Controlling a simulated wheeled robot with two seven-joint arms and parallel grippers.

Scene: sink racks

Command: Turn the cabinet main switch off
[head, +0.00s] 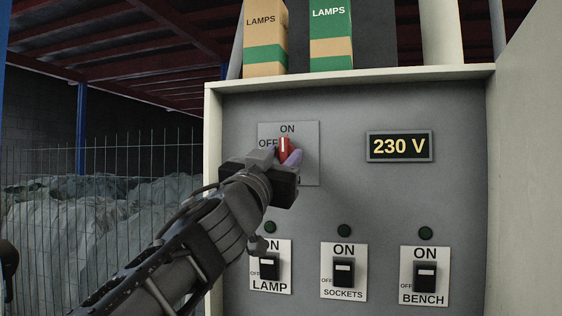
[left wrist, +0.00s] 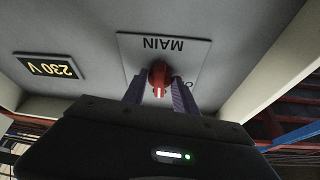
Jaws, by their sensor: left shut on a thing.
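The main switch is a red rotary handle (head: 283,148) with a white mark, on a grey plate (head: 307,166) at the upper left of the cabinet panel. The plate reads ON at the top and OFF at the left. The white mark stands upright, towards ON. My left gripper (head: 285,157) is at the handle and shut on it. In the left wrist view the two fingers sit on either side of the red handle (left wrist: 159,78), below the word MAIN, which appears upside down. My left gripper hides the lower left of the plate in the head view. My right gripper is not in view.
A 230 V display (head: 399,146) is lit to the right. Below are the LAMP switch (head: 269,268), SOCKETS switch (head: 343,272) and BENCH switch (head: 425,276), under dark green lights. Two lamp boxes (head: 331,35) stand on top. The open cabinet door (head: 528,170) bounds the right.

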